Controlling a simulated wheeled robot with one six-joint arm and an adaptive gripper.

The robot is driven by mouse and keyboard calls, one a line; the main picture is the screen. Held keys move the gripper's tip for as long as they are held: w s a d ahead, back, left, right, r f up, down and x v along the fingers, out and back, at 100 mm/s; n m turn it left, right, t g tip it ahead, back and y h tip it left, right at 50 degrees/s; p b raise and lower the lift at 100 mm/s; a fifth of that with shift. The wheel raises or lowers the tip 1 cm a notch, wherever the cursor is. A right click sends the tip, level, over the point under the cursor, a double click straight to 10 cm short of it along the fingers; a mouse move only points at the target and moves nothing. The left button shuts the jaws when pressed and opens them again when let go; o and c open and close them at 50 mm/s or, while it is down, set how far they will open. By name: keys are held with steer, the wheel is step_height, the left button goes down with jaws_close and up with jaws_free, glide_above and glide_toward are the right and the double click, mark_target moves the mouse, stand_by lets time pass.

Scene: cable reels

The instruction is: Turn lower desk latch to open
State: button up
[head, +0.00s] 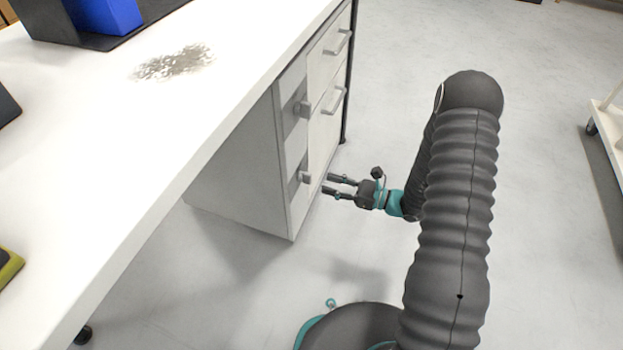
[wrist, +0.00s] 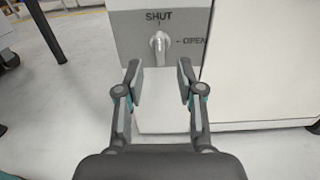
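The lower latch (head: 305,177) is a small light knob on a grey plate low on the white desk cabinet. In the wrist view the latch (wrist: 160,46) stands upright, in line with the tick under the word SHUT; the word OPEN is to its right. My gripper (head: 329,184) is close in front of the lower latch. In the wrist view my gripper (wrist: 159,76) is open and empty, its fingertips to either side of and below the latch in the picture. I see no contact with the latch.
An upper latch (head: 303,109) sits above on the same cabinet (head: 250,165). Drawers with bar handles (head: 334,100) are beside it. The white desk top (head: 130,110) overhangs at left. The floor (head: 400,40) to the right is clear, with a wheeled cart (head: 607,115) at the edge.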

mark_target(311, 178)
steer(key=x, duration=0.6)
steer(key=shift+w+a, duration=0.1)
steer(key=shift+a, duration=0.1)
jaws_close()
